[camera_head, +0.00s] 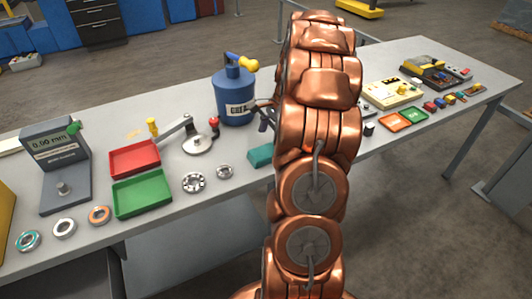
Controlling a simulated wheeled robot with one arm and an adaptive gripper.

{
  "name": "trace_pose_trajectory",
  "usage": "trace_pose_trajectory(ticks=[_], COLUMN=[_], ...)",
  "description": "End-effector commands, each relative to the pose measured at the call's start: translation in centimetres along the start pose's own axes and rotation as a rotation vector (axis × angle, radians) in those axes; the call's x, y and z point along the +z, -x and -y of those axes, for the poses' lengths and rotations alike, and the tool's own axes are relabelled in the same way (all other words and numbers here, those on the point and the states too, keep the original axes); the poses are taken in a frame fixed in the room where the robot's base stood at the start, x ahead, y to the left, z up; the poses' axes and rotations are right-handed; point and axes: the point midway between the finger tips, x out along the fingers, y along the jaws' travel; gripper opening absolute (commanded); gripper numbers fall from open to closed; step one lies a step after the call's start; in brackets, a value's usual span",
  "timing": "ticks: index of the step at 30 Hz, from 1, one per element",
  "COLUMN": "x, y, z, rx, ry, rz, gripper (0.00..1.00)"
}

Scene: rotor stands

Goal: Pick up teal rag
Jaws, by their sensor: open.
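A teal piece of cloth (260,157), which looks like the teal rag, lies on the grey table near its front edge, just left of my copper arm. My arm rises through the middle of the view and may hide part of its right side.
The table (225,150) holds a blue canister (234,97), a red tray (134,158), a green tray (142,194), metal rings (193,183) and a grey gauge (60,165). An orange tray (396,121) and small parts stand at right.

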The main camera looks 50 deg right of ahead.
Motion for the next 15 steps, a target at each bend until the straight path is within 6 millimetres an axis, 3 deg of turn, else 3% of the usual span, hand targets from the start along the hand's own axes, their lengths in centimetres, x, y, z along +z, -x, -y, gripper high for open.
trace_pose_trajectory(ticks=[10,15], x=[0.1,0.0], y=[-4.0,-4.7], z=[-0.1,0.0], rx=[0.005,0.001], ry=[0.001,0.001], rz=[0.003,0.000], gripper=[0.96,0.96])
